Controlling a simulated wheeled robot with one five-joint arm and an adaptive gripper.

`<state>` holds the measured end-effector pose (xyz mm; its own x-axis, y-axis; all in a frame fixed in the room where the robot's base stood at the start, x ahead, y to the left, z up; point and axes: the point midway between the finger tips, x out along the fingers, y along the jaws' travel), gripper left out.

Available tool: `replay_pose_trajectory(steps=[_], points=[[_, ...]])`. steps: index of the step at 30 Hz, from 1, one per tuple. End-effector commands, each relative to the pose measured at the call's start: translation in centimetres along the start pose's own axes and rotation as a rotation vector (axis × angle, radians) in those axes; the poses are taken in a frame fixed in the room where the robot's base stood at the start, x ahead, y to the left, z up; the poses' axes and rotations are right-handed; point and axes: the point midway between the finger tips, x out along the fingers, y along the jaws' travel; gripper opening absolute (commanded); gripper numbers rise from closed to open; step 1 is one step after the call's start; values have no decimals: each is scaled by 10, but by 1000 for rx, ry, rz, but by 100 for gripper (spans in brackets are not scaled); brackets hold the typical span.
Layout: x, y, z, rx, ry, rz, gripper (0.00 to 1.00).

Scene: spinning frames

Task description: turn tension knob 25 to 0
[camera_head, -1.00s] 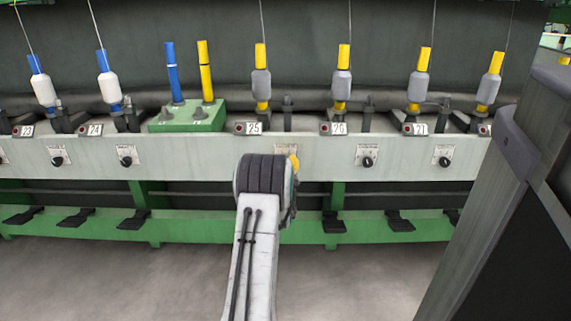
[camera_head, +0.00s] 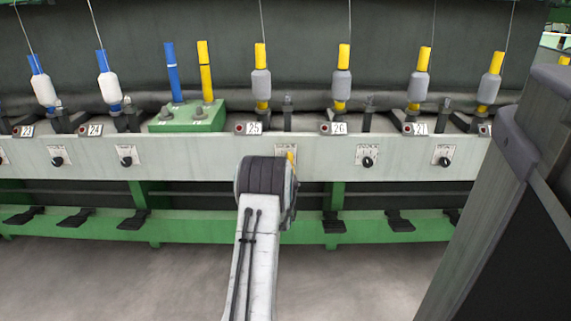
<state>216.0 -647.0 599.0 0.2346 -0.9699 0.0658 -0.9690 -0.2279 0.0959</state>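The number 25 label (camera_head: 254,128) is on the ledge above the pale panel, in the middle of the head view. Tension knob 25 itself is hidden behind my arm; only part of its white dial plate (camera_head: 285,148) shows above the arm. My arm reaches up to the panel in front of this spot. My gripper is almost wholly hidden behind the arm's dark joint; a small yellow part shows at its right edge. Its fingers, and whether they touch the knob, cannot be seen.
Neighbouring knobs (camera_head: 127,161) and (camera_head: 368,161) sit on the same panel (camera_head: 210,158). Yarn bobbins (camera_head: 261,83) stand above it. A green box (camera_head: 188,118) with a blue and a yellow tube is left of 25. Black pedals (camera_head: 333,222) are below. A grey post (camera_head: 500,200) stands at right.

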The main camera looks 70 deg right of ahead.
Motion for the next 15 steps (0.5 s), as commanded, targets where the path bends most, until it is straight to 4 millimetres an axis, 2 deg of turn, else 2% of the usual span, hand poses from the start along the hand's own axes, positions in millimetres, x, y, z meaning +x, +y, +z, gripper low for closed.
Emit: replay_pose_trajectory(steps=[1, 9, 10, 15], points=[[2, -1, -6, -1, 14, -1, 0], [2, -1, -6, 1, 15, -2, 0], [2, -2, -6, 1, 15, -2, 34], [1, -1, -5, 1, 11, -2, 49]])
